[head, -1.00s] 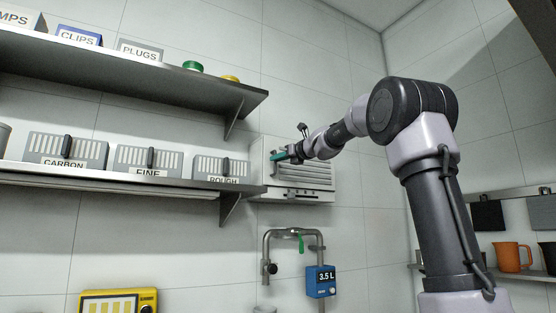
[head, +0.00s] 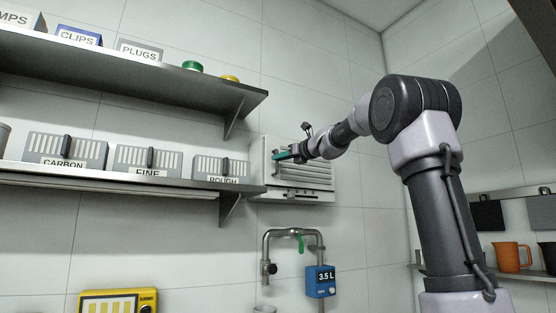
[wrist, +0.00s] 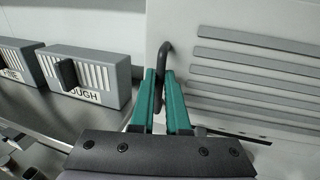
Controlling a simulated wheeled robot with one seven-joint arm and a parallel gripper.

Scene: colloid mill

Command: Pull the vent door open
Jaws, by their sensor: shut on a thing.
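The vent door (head: 308,174) is a pale panel with horizontal louvres on the back wall, right of the shelf ends. In the wrist view the vent door (wrist: 250,75) fills the upper right, and a dark gap shows under its lower edge. Its dark looped handle (wrist: 167,50) stands near its left edge. My gripper (head: 281,157) has teal fingers and is at the left part of the door. In the wrist view my gripper (wrist: 163,80) is shut on the handle, with the fingers on either side of it.
A lower shelf (head: 130,182) with labelled filter boxes ends close to the vent's left side, including the ROUGH box (head: 221,169). An upper shelf (head: 150,82) juts out above. Pipes and a blue 3.5 L meter (head: 321,281) are below.

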